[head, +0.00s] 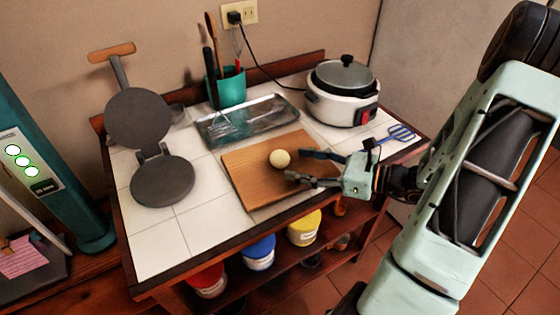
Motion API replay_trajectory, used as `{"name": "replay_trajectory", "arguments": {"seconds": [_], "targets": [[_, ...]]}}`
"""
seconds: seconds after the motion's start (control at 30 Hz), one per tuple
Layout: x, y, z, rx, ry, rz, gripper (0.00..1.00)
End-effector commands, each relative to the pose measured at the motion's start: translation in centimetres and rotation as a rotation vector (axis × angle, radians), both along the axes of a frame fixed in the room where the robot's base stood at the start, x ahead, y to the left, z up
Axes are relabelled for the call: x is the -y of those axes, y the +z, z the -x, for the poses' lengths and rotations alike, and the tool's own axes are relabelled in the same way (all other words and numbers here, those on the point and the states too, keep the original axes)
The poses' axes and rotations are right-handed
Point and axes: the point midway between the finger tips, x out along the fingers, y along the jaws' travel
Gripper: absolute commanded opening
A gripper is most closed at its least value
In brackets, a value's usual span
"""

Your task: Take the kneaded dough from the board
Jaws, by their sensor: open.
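The kneaded dough (280,158) is a small pale ball. It sits on the brown wooden board (248,187), toward the board's upper middle. My gripper (296,167) reaches in from the right, low over the board. Its two dark fingers are spread open, with the tips just right of the dough. From this view I cannot tell whether a finger touches it. Nothing is seen between the fingers.
A white cooker (342,110) stands back right, with a blue spatula (400,133) nearby. A metal tray (262,120) with a whisk and a teal utensil holder (231,90) are behind the board. An open press (161,181) stands left. The front left tiles are clear.

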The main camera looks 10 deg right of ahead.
Motion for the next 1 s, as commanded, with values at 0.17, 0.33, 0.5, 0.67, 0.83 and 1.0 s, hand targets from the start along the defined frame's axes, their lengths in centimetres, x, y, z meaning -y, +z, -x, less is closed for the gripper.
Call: {"name": "replay_trajectory", "arguments": {"seconds": [0.17, 0.33, 0.5, 0.67, 0.83, 1.0], "targets": [[-2.6, -0.1, -1.4, -0.001, 0.005, -0.003, 0.55], [-3.7, -0.4, -2.3, 0.0, 0.003, -0.001, 0.55], [-3.7, -0.4, -2.4, 0.0, 0.002, 0.0, 0.55], [-3.7, -0.4, -2.4, 0.0, 0.002, 0.0, 0.44], [-3.7, -0.4, -2.4, 0.0, 0.002, 0.0, 0.25], [-3.7, -0.4, -2.4, 0.0, 0.002, 0.0, 0.12]]}}
